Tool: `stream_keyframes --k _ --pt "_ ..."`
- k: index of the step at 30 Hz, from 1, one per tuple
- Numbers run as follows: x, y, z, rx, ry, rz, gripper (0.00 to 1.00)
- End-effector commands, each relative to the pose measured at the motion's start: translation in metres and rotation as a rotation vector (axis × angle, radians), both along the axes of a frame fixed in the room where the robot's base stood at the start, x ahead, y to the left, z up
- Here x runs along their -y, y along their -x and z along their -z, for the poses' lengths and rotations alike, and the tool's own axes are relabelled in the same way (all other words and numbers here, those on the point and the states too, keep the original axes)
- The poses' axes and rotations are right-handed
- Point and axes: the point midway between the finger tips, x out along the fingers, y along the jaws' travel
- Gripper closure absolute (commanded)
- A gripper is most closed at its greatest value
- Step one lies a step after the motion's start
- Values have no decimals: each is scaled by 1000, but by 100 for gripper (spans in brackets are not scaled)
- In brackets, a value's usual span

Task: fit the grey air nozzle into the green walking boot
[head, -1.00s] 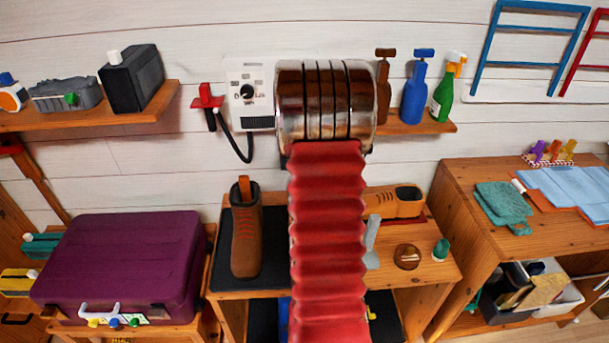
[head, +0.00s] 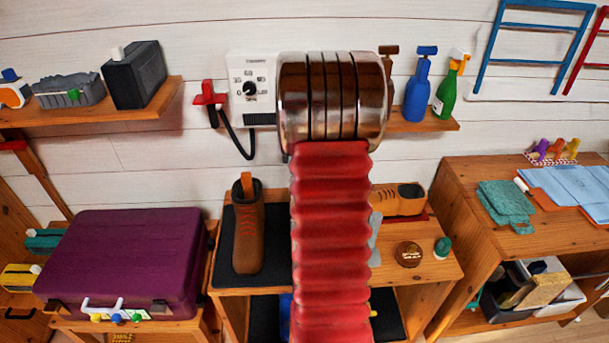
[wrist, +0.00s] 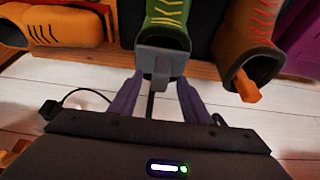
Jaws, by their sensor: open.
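The green walking boot (wrist: 170,12) shows at the top of the wrist view, with its opening towards my gripper. In the head view it cannot be seen; my arm blocks the middle of the bench. The grey air nozzle (wrist: 160,58) is at the boot's opening, with its wide part against or just inside the rim; how deep it sits I cannot tell. My gripper (wrist: 157,88) is open, its two purple-grey fingers apart on either side below the nozzle. A dark stem shows between the fingers.
A brown boot (head: 248,232) stands left on the bench's black mat, and a tan shoe (head: 398,199) lies right. A polish tin (head: 409,254) and a small green bottle (head: 442,247) are at the right. A dial box (head: 250,88) with a black hose hangs behind.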

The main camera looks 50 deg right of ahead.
Motion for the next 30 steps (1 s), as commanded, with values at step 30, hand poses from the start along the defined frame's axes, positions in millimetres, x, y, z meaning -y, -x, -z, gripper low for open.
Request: stream_keyframes --k 30 --pt "-32 27 -103 0 0 0 57"
